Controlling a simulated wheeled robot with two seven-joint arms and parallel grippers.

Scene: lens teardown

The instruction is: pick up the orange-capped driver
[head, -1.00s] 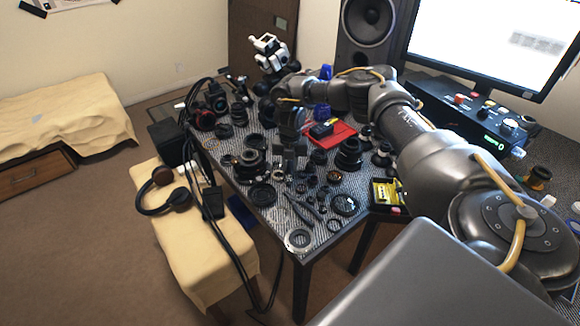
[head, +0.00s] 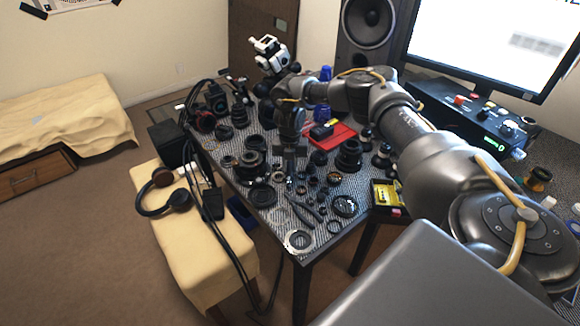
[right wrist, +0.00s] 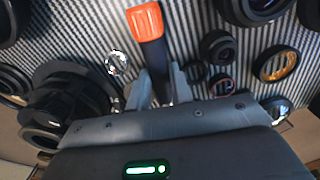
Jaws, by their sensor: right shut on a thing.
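The orange-capped driver (right wrist: 152,50) shows in the right wrist view, with its orange cap at the top of the picture and its dark handle running down between my fingers. My right gripper (right wrist: 160,88) is shut on the dark handle, below the cap. The lower end of the driver is hidden behind the gripper body. In the head view my right gripper (head: 290,160) is low over the middle of the cluttered table, and the driver cannot be made out there. My left gripper is not in view.
Lens parts and rings crowd the striped table mat (head: 325,232) around the gripper. A red tray (head: 340,135) lies just behind to the right. A black box with yellow contents (head: 386,195) sits at the right edge. Headphones (head: 165,192) lie on the bench at left.

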